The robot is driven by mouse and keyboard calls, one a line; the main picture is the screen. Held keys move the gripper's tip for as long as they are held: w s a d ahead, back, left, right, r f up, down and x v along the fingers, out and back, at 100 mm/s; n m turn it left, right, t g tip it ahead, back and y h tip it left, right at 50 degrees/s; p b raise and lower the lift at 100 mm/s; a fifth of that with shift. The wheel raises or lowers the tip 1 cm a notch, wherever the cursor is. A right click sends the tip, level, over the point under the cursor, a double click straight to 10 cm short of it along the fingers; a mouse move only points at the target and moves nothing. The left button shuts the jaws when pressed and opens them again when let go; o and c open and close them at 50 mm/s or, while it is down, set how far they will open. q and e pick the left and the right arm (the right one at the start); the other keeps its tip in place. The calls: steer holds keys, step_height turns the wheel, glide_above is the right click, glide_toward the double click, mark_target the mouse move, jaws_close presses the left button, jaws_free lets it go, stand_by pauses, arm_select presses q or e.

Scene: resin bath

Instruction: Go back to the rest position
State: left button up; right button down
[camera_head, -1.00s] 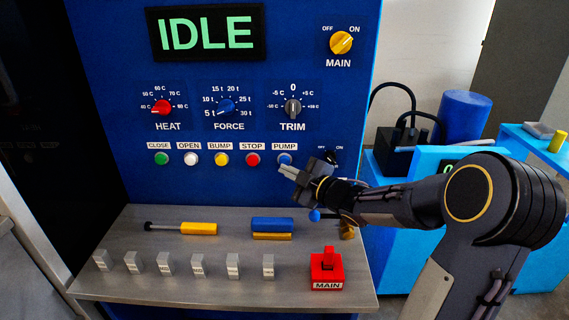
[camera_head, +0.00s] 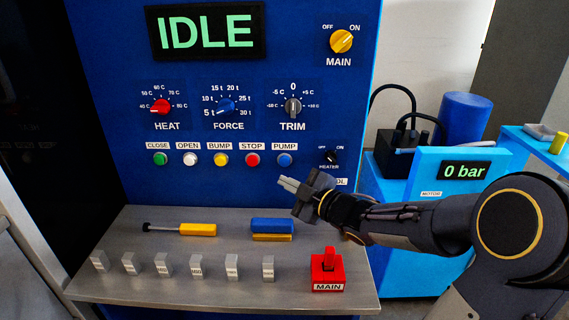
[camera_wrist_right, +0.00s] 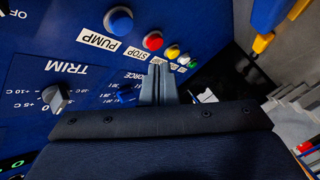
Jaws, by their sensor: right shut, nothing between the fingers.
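My right gripper (camera_head: 290,186) is shut and empty. In the head view it is in front of the blue panel, below the blue PUMP button (camera_head: 284,159) and above the shelf. Its arm comes in from the right. In the right wrist view the shut fingers (camera_wrist_right: 158,84) point toward the row of buttons, with the PUMP button (camera_wrist_right: 118,19) to their upper left. I cannot tell from the views whether they touch anything, but they look apart from the panel. My left gripper is not in view.
The grey shelf (camera_head: 200,290) holds a yellow-handled tool (camera_head: 198,229), a blue block (camera_head: 272,225), several small grey blocks and a red MAIN switch (camera_head: 327,270). The panel (camera_head: 105,100) reads IDLE. A blue unit (camera_head: 420,175) at right reads 0 bar.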

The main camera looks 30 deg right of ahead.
stand_by(0.5)
steer(key=s+r+m+g+h+p, duration=0.45)
steer(key=s+m+p, duration=0.25)
steer(key=s+m, duration=0.3)
steer(key=s+a+f+m+g+y+p, duration=0.1)
steer(key=s+a+m+g+y+p, duration=0.1)
steer(key=s+a, duration=0.3)
steer(key=s+a+f+m+g+y+p, duration=0.1)
steer(key=s+a+g, duration=0.3)
steer(key=s, duration=0.7)
steer(key=a+m+y+p, duration=0.1)
steer(key=a, duration=0.1)
steer(key=shift+s+a+f, duration=0.2)
steer(key=shift+s+a, duration=0.1)
steer(key=shift+s, duration=0.1)
steer(key=shift+g, duration=0.25)
